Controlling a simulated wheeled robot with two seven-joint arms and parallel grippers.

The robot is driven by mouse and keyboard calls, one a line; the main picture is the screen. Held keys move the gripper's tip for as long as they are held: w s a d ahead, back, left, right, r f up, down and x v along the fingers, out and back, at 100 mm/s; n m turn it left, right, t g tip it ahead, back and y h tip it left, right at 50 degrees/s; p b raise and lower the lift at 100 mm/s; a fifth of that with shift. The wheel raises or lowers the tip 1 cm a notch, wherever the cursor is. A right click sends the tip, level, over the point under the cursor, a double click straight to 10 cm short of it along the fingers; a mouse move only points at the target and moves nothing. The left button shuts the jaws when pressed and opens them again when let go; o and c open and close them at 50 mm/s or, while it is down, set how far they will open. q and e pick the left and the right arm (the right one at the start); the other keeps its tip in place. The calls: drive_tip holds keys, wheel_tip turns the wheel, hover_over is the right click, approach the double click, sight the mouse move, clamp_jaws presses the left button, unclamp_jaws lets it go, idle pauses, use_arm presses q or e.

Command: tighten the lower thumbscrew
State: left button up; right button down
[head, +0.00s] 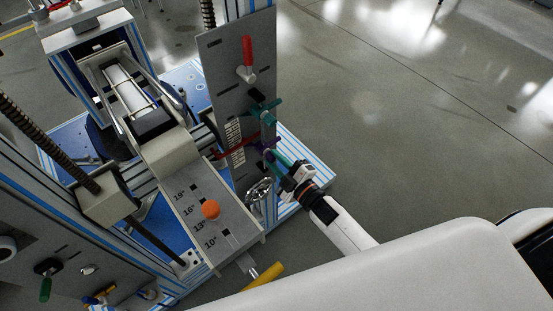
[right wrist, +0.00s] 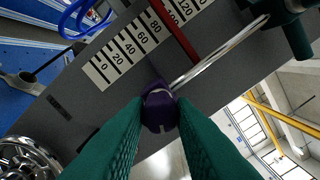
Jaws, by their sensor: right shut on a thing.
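The lower thumbscrew is a dark purple knob (right wrist: 160,108) on the grey upright panel, at the end of a thin metal rod beside the scale. It also shows as a small purple spot in the head view (head: 267,145), partly hidden by my fingers. My right gripper (head: 276,157) reaches it from the right side of the panel. In the right wrist view its green fingers (right wrist: 158,128) are shut on the purple knob, one on each side. A teal fitting (right wrist: 290,28) sits further along the rod, and shows above the knob in the head view (head: 264,110). My left gripper is not in view.
A red bar (right wrist: 176,30) crosses the white numbered scale (right wrist: 125,52) close to the knob. A chrome handwheel (head: 260,191) is just below my right gripper. A red-handled lever (head: 247,52) is higher on the panel (head: 222,60). The floor to the right is clear.

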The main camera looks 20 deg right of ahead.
drive_tip(key=shift+m, duration=0.4)
drive_tip(key=c, duration=1.2)
unclamp_jaws()
drive_tip(key=shift+s, duration=0.1)
drive_tip(key=shift+s+d+f, duration=0.1)
drive_tip(key=shift+s+d, duration=0.05)
drive_tip(key=shift+s, duration=0.25)
drive_tip(key=b+v, duration=0.2)
drive_tip(key=v, duration=0.9)
